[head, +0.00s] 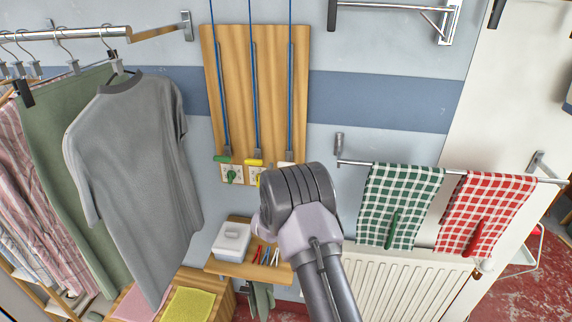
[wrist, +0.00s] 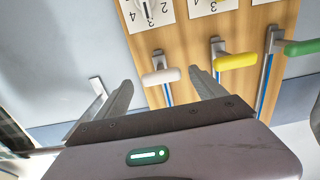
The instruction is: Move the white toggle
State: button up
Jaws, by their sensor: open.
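The white toggle (wrist: 161,76) is a short white grip on a metal lever on the wooden board (wrist: 182,35). It shows in the wrist view between the two fingers of my open gripper (wrist: 160,80). The fingers lie either side of it in the picture; I cannot tell whether they reach its depth, and no contact shows. In the head view my arm covers most of that spot, and my fingers are hidden. The yellow toggle (wrist: 236,61) and the green toggle (wrist: 302,47) are to its right in the wrist view.
Numbered dial plates (wrist: 150,10) sit by the toggles. In the head view, a grey shirt (head: 135,170) hangs left, and checked towels (head: 400,205) hang on a rail right above a radiator (head: 400,285). A small shelf (head: 240,270) with a white box (head: 231,243) is below the board.

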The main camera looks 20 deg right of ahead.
aim_at(286, 163)
jog(key=x, duration=0.3)
jog(key=shift+w, duration=0.15)
grip_shut()
